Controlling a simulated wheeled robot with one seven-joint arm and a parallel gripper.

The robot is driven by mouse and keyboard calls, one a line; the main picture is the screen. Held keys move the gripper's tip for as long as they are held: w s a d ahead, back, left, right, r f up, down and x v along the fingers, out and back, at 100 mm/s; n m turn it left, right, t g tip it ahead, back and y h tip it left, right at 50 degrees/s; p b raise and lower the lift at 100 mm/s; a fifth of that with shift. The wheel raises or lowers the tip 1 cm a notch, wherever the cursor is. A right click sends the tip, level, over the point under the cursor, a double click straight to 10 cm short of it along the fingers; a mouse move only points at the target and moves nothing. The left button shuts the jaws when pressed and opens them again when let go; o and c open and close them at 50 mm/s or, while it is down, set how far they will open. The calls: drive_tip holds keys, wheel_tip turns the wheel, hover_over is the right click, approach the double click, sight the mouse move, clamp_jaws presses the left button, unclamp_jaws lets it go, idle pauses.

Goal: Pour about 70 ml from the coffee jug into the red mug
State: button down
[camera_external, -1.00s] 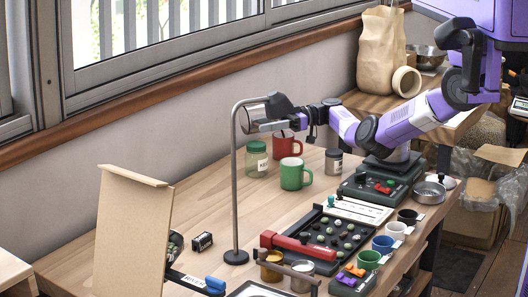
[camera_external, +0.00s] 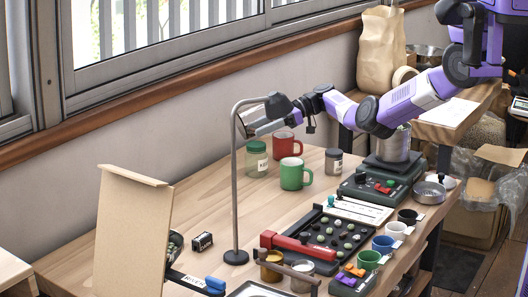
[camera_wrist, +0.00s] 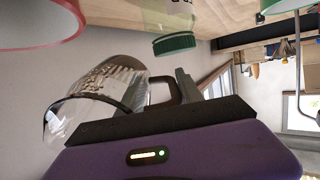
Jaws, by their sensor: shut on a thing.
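My gripper (camera_external: 274,122) is shut on the handle of the glass coffee jug (camera_external: 243,123) and holds it in the air above the bench. The jug is tilted. In the wrist view the clear jug (camera_wrist: 95,100) lies left of the dark handle, beside my gripper (camera_wrist: 180,95). I cannot tell its liquid level, and no stream shows. The red mug (camera_external: 281,147) stands upright on the bench, behind the green mug and below and right of the jug in the picture. Its red rim (camera_wrist: 62,42) shows at the top left of the wrist view. Its inside is not clear.
A green-lidded jar (camera_external: 256,160) stands left of the red mug, and a green mug (camera_external: 293,176) stands in front. A tall grey curved stand (camera_external: 235,190) rises close to the jug. The bench's back left is clear.

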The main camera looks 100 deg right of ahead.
drive_tip(key=shift+w+r+g+p, duration=0.15)
drive_tip(key=shift+r+g+p, duration=0.2)
drive_tip(key=shift+p, duration=0.5)
drive_tip(key=shift+r+g+p, duration=0.15)
drive_tip(key=shift+g+p, duration=0.1)
drive_tip(key=shift+p, duration=1.05)
drive_tip(key=shift+g+p, duration=0.3)
drive_tip(key=shift+p, duration=0.05)
drive_tip(key=shift+f, duration=0.3)
drive_tip(key=shift+r+g+h+p, duration=0.3)
drive_tip(key=shift+g+p, duration=0.1)
drive_tip(key=shift+p, duration=0.25)
